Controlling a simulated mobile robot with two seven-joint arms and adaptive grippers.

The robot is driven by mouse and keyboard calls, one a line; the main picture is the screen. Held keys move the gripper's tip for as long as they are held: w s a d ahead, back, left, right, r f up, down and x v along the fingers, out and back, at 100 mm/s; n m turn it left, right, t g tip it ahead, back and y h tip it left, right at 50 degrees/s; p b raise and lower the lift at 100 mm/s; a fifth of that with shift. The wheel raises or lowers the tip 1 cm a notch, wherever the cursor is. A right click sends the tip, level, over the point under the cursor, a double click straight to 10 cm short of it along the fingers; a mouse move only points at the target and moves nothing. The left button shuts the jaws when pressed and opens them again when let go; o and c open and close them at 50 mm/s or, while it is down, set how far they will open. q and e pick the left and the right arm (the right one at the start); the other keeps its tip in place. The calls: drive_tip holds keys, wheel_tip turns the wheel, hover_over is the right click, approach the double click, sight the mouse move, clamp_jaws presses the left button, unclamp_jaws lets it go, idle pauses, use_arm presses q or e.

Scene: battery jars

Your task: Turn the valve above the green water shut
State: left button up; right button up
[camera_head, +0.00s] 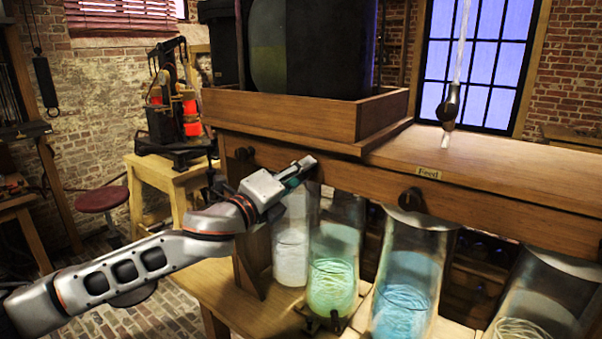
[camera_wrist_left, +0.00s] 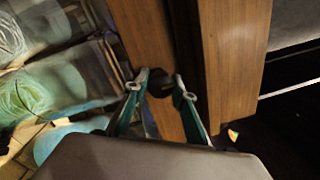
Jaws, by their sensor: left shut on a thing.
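The jar of green water (camera_head: 333,285) stands under the wooden beam (camera_head: 358,174), second from the left among the glass jars. It also shows in the left wrist view (camera_wrist_left: 32,98) at the left. My left gripper (camera_head: 306,165) reaches the beam's front above this jar. In the left wrist view its two teal fingers (camera_wrist_left: 160,90) are shut on a small dark valve knob (camera_wrist_left: 158,80) on the wooden face. The gripper hides this knob in the head view, and the knob's turn angle cannot be told. My right gripper is not in view.
Another dark knob (camera_head: 410,199) sits above the blue-water jar (camera_head: 403,300), and one more (camera_head: 243,153) is left of my gripper. A clear jar (camera_head: 291,255) stands beside the green one. A red stool (camera_head: 102,199) stands far left.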

use_arm(q)
drive_tip(key=o, duration=1.1)
drive_tip(key=v, duration=1.2)
drive_tip(key=shift+r, duration=0.1)
drive_tip(key=s+a+f+n+g+y, duration=0.1)
drive_tip(key=s+f+n+y, duration=0.1)
drive_tip(key=f+n, duration=0.95)
drive_tip(key=s+a+f+n+y, duration=0.2)
drive_tip(key=s+f+n, duration=0.15)
drive_tip(key=f, duration=1.45)
drive_tip(key=s+a+f+n+g+y, duration=0.1)
drive_tip(key=s+a+f+n, duration=0.3)
drive_tip(key=s+f, duration=0.3)
drive_tip(key=s+a+f+n+g+y, duration=0.1)
drive_tip(key=s+a+f+n+y, duration=0.1)
drive_tip(key=s+a+f+n, duration=0.2)
drive_tip(key=s+a+f+n+g+y, duration=0.2)
drive_tip(key=s+f, duration=0.8)
drive_tip(key=f, duration=0.5)
drive_tip(key=shift+a+n, duration=0.9)
drive_tip(key=shift+a, duration=0.35)
